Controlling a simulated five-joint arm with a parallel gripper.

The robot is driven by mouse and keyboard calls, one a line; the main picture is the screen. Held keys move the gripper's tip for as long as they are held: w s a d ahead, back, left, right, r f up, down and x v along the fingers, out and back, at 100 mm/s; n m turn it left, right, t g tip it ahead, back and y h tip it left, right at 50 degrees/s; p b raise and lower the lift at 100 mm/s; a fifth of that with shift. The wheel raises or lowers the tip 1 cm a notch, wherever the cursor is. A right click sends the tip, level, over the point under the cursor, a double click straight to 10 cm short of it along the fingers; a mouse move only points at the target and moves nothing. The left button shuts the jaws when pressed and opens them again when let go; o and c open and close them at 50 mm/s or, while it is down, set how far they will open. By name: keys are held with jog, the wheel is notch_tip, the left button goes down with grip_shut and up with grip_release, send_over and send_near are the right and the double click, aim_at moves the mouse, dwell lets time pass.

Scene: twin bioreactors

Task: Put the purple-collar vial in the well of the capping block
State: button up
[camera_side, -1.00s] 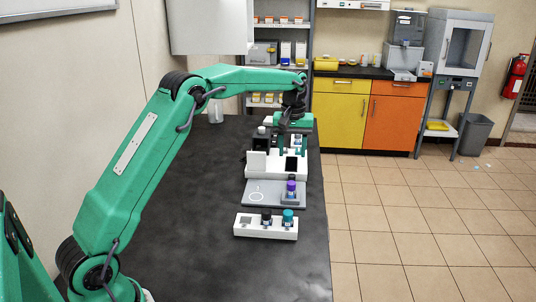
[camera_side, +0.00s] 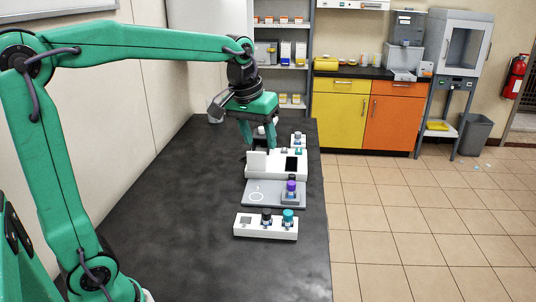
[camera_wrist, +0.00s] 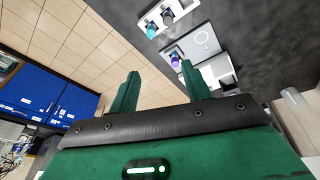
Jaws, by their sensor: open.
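The purple-collar vial (camera_side: 291,187) stands upright at the right side of a flat grey plate (camera_side: 258,196), at a small raised grey square block (camera_side: 291,198). I cannot tell how deep it sits there. It also shows in the wrist view as a purple cap (camera_wrist: 175,62). I cannot tell for certain which piece is the capping block. My gripper (camera_side: 257,140) is open and empty, above the far part of the bench, behind and left of the vial and well apart from it. In the wrist view its two green fingers (camera_wrist: 160,72) are spread with nothing between them.
A white rack (camera_side: 265,232) in front holds a black-collar vial (camera_side: 266,216) and a teal-collar vial (camera_side: 288,216). A white device with a dark panel (camera_side: 275,170) stands behind the plate. The black bench (camera_side: 190,210) is clear on the left.

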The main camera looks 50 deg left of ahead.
jog(key=s+d+f+m+t, duration=0.1)
jog(key=s+f+m, duration=0.1)
jog(key=s, duration=0.7)
jog(key=s+d+f+m+t, duration=0.1)
jog(key=s+d+f+m, duration=0.1)
jog(key=s, duration=0.6)
jog(key=shift+s+d+f+t, duration=0.2)
jog(key=shift+s+f+t, duration=0.1)
jog(key=shift+s+f, duration=0.15)
